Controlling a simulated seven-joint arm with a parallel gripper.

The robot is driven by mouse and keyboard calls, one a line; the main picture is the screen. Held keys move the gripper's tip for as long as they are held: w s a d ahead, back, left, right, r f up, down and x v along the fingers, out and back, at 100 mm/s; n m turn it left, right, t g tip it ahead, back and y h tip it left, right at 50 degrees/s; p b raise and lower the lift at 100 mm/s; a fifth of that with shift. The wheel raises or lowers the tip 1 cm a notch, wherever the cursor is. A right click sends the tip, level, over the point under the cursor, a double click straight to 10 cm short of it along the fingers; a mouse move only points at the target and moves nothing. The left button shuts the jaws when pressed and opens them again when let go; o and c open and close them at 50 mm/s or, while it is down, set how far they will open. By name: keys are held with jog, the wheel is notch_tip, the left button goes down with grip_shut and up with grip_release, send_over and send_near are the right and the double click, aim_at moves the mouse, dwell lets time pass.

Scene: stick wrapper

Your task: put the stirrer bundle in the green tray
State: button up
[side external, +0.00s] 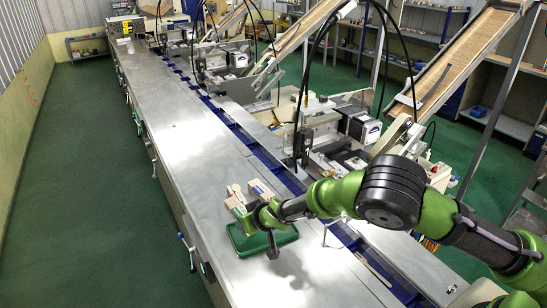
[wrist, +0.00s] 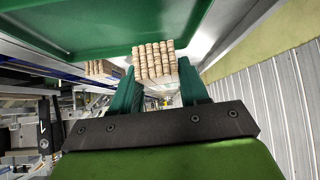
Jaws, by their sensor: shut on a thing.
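My gripper (side external: 238,203) is shut on a stirrer bundle (wrist: 155,62), a block of pale wooden sticks. In the wrist view the bundle sits between the two green fingers (wrist: 158,88), its stick ends facing the camera. The bundle also shows at my gripper's tip in the side view (side external: 235,193). The green tray (side external: 286,237) lies on the metal bench under my wrist, and its rim fills the top of the wrist view (wrist: 100,28). The held bundle appears close to the tray's edge; its exact height above the tray is unclear.
A second pale bundle (side external: 260,188) is just behind the held one, and shows at the left in the wrist view (wrist: 102,68). A blue channel (side external: 240,134) and machines (side external: 318,122) run along the bench's right side. The bench (side external: 165,170) is clear to the left.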

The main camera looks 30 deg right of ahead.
aim_at(260, 244)
jog(key=s, duration=0.1)
jog(key=s+d, duration=0.1)
jog(key=s, duration=0.1)
jog(key=shift+s+d+r, duration=0.1)
jog(key=shift+d+r, duration=0.05)
jog(key=shift+d, duration=0.05)
jog(key=shift+s+d+f, duration=0.2)
jog(key=shift+s+d, duration=0.25)
jog(key=shift+s, duration=0.05)
jog(key=shift+s+d+f, duration=0.2)
jog(key=shift+s+d, duration=0.25)
jog(key=s+d+r, duration=0.4)
jog(key=d+r, duration=0.2)
jog(key=r, duration=0.4)
jog(key=s+d+r, duration=0.4)
jog(key=d+r, duration=0.2)
jog(key=r, duration=0.3)
jog(key=s+d+r, duration=0.4)
jog(key=d+r, duration=0.3)
jog(key=r, duration=0.3)
jog(key=shift+m+h, duration=0.3)
jog(key=shift+m, duration=0.1)
jog(key=s+f, duration=0.1)
jog(key=f, duration=0.1)
jog(key=s+f, duration=0.2)
jog(key=shift+s+d+f, duration=0.15)
jog(key=shift+s+f, duration=0.1)
jog(key=shift+s, duration=0.05)
